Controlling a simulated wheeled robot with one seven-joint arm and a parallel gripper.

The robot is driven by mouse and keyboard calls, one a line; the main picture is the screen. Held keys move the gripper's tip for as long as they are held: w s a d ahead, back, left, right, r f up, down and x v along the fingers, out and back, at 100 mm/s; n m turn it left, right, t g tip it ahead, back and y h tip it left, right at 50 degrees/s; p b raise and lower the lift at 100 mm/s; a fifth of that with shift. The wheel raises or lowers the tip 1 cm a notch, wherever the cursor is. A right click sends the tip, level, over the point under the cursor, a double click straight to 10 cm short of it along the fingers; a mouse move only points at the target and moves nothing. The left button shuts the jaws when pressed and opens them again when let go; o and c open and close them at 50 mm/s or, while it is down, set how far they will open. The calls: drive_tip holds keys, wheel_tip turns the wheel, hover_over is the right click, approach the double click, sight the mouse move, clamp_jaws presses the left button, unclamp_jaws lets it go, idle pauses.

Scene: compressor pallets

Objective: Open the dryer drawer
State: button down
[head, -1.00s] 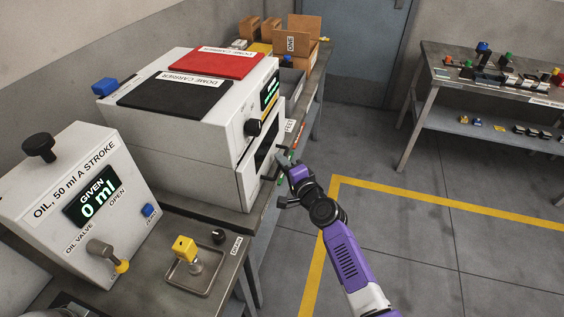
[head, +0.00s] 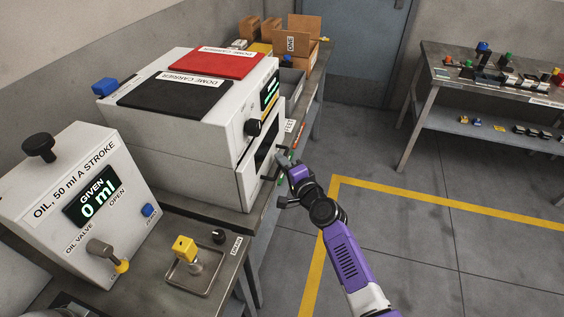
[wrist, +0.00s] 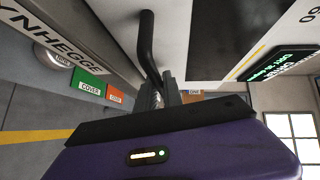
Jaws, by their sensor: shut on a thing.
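The dryer (head: 180,140) is a white box on the bench, left of my arm in the head view. The drawer front (head: 248,182) is its lower front panel, with a dark window and a dark bar handle (head: 268,178). The drawer looks closed or nearly so. In the wrist view the black handle (wrist: 148,45) runs down to my fingers. My gripper (head: 281,160) is shut on this handle; its fingers show in the wrist view (wrist: 166,88). The exact contact is partly hidden by the gripper body.
Dome carriers, one red (head: 215,64) and one black (head: 175,97), lie on the dryer. The oil unit (head: 85,195) and a small metal tray (head: 195,273) are nearer. Cardboard boxes (head: 300,40) stand behind. Floor right of my arm is clear up to another table (head: 490,75).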

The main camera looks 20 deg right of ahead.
idle(0.3)
drive_tip(key=s+d+b, duration=0.6)
drive_tip(key=s+d, duration=0.6)
drive_tip(key=d, duration=0.5)
drive_tip(key=shift+s+d, duration=0.25)
drive_tip(key=shift+s, duration=0.15)
drive_tip(key=shift+f, duration=0.1)
drive_tip(key=c, duration=1.5)
unclamp_jaws()
drive_tip(key=s+d+r, duration=0.1)
drive_tip(key=s, duration=0.6)
drive_tip(key=shift+s+b, duration=0.3)
drive_tip(key=shift+b, duration=0.05)
drive_tip(key=shift+r, duration=0.1)
